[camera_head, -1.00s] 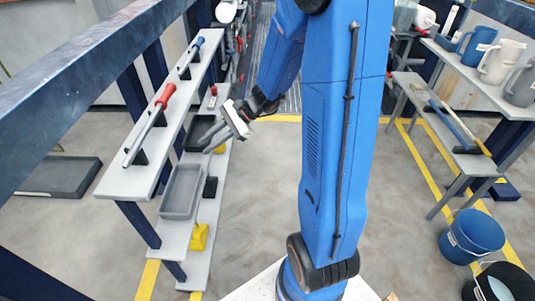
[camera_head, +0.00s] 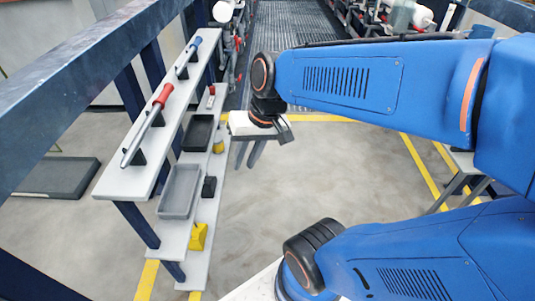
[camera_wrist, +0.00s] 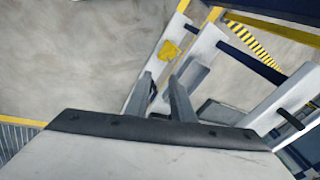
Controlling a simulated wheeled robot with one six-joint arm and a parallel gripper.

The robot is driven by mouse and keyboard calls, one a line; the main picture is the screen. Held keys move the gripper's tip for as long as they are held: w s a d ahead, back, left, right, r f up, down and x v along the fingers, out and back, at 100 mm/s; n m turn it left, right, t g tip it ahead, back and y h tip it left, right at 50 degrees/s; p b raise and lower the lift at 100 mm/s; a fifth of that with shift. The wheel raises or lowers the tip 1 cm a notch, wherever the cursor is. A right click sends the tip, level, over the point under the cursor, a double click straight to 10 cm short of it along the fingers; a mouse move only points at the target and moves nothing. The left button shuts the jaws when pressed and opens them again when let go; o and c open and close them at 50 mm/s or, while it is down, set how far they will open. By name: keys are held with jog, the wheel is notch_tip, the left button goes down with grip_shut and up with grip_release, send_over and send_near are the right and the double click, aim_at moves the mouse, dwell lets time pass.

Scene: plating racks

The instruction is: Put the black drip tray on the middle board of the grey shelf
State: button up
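The black drip tray (camera_head: 198,133) lies on the middle board of the grey shelf (camera_head: 158,207), behind a grey tray (camera_head: 180,191) on the same board. It looks flat and is partly overlapped by the top board's side. My gripper (camera_head: 248,158) is to the right of the shelf, clear of the tray, with its fingers pointing down. In the wrist view its two fingers (camera_wrist: 161,82) stand apart with nothing between them. A dark tray (camera_wrist: 219,113) shows beyond the right finger.
The top board (camera_head: 128,184) carries a red-handled and a blue-handled tool on black holders. The lower board (camera_head: 195,270) holds a yellow bin (camera_head: 198,236), a black block (camera_head: 209,187) and a small yellow item. The floor right of the shelf is open.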

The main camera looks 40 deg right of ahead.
jog(key=s+d+r+n+t+h, duration=0.2)
jog(key=s+d+n, duration=0.1)
jog(key=s+d, duration=0.1)
jog(key=shift+r+h, duration=0.3)
jog(key=shift+r, duration=0.1)
